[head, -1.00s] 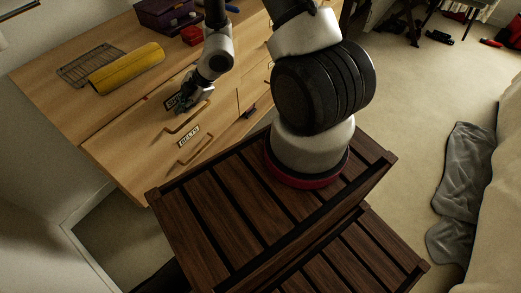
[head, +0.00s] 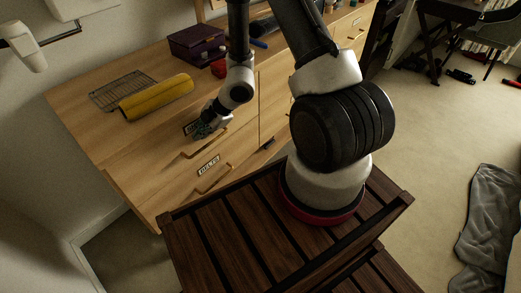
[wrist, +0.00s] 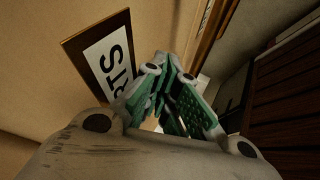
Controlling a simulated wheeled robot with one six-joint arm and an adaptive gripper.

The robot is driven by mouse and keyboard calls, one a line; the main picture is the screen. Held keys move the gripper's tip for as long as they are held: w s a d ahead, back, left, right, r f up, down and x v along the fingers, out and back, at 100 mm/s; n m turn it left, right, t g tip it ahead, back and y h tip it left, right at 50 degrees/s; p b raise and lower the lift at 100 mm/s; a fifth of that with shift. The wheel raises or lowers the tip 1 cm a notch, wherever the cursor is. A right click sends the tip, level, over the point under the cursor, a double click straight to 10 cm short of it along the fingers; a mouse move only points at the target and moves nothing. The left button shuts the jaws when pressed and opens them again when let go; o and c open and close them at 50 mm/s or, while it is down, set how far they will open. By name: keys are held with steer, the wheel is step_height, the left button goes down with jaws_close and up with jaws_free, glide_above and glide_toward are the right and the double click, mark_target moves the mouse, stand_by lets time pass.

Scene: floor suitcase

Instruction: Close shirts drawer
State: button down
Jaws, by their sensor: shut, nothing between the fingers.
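The shirts drawer (head: 172,144) is a pale wood front in the dresser, with a bar handle and a framed label partly covered by my gripper. In the wrist view the label (wrist: 110,58) shows the letters "RTS" close on the left. My gripper (head: 208,130) is beside this label, just above the handle, with its green-padded fingers (wrist: 172,95) shut and empty. I cannot tell whether the fingers touch the drawer front. How far the drawer stands out is hard to tell from this angle.
The belts drawer, with its label (head: 208,165), is below. A yellow roll (head: 155,97), a wire rack (head: 122,90) and a purple box (head: 200,41) sit on the dresser top. A grey cloth (head: 488,220) lies at the right; the floor (head: 430,130) between is clear.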

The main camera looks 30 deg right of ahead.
steer(key=v, duration=1.2)
steer(key=s+d+r+n+g, duration=0.1)
steer(key=s+r+n+g, duration=0.3)
steer(key=n, duration=1.1)
steer(key=s+d+r+n, duration=0.1)
steer(key=s+r+n, duration=0.35)
steer(key=n, duration=1.05)
steer(key=s+d+r+n+t+h, duration=0.2)
steer(key=d+r+n, duration=0.4)
steer(key=r+n, duration=0.3)
steer(key=s+d+r+n+t+h, duration=0.2)
steer(key=s+d+r+n+h, duration=0.2)
steer(key=s+r+n, duration=0.3)
step_height(320, 180, up, 4)
steer(key=d+n, duration=0.1)
steer(key=n, duration=0.4)
steer(key=shift+d+f+n, duration=0.2)
steer(key=shift+d+n, duration=0.1)
steer(key=shift+d, duration=0.05)
steer(key=shift+s, duration=0.1)
